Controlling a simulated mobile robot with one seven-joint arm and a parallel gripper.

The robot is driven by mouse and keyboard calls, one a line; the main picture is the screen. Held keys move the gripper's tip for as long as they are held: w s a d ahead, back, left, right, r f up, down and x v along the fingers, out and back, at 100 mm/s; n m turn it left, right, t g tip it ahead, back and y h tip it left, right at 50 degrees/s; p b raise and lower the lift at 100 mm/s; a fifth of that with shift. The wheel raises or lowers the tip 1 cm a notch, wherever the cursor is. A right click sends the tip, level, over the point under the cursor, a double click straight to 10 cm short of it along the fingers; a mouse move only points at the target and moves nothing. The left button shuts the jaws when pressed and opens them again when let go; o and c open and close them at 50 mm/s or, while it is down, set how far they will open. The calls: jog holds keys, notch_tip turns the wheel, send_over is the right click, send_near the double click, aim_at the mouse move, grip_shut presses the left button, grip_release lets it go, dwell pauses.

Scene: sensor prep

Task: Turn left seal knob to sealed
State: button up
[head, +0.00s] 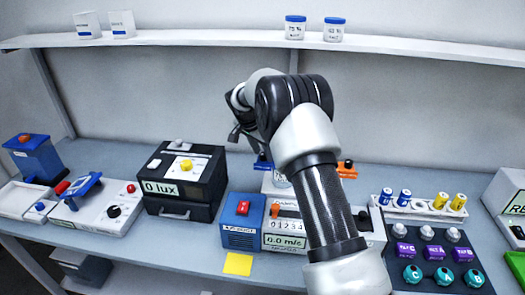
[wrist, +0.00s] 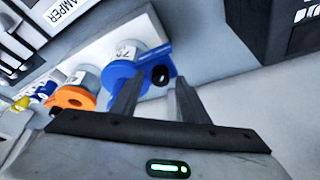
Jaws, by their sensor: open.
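A blue knob piece (wrist: 122,76) with a black round end sits around a labelled pale cylinder in the wrist view. Its black end lies between or just beyond my fingertips; contact cannot be told. A similar orange piece (wrist: 73,98) is to its left. In the head view, the blue piece (head: 263,163) shows partly below my gripper (head: 258,148), and the orange piece (head: 347,170) is right of my arm. My gripper (wrist: 160,80) is open in the wrist view, with two dark fingers pointing at the blue piece. My arm hides much of the unit between the pieces.
A black "0 lux" box (head: 187,178) stands left of the unit, and a blue box (head: 242,222) stands in front of it. A rack of blue and yellow vials (head: 420,207) and a panel of coloured knobs (head: 435,260) are at right. A shelf (head: 230,39) runs above.

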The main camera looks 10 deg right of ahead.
grip_shut()
jog(key=shift+n+b, duration=0.4)
jog(key=shift+b, duration=0.1)
jog(key=n+y+b, duration=0.1)
jog(key=n+b, duration=0.1)
jog(key=shift+d+f+n+t, duration=0.1)
jog(key=shift+n+t, duration=0.3)
jog(key=n+y, duration=0.1)
jog(key=n, duration=0.1)
jog(key=n+y, duration=0.1)
jog(key=n, duration=0.1)
jog(key=shift+d+t+b, duration=0.15)
jog(key=shift+t+b, duration=0.15)
jog(key=shift+b, duration=0.1)
jog(key=n+y, duration=0.1)
jog(key=n, duration=0.2)
jog(key=n+y+p, duration=0.1)
jog(key=n, duration=0.2)
jog(key=shift+d+r, duration=0.15)
jog(key=shift+r, duration=0.05)
jog(key=n+g+y, duration=0.1)
jog(key=n, duration=0.3)
jog(key=shift+p, duration=0.4)
jog(key=shift+n+y, duration=0.3)
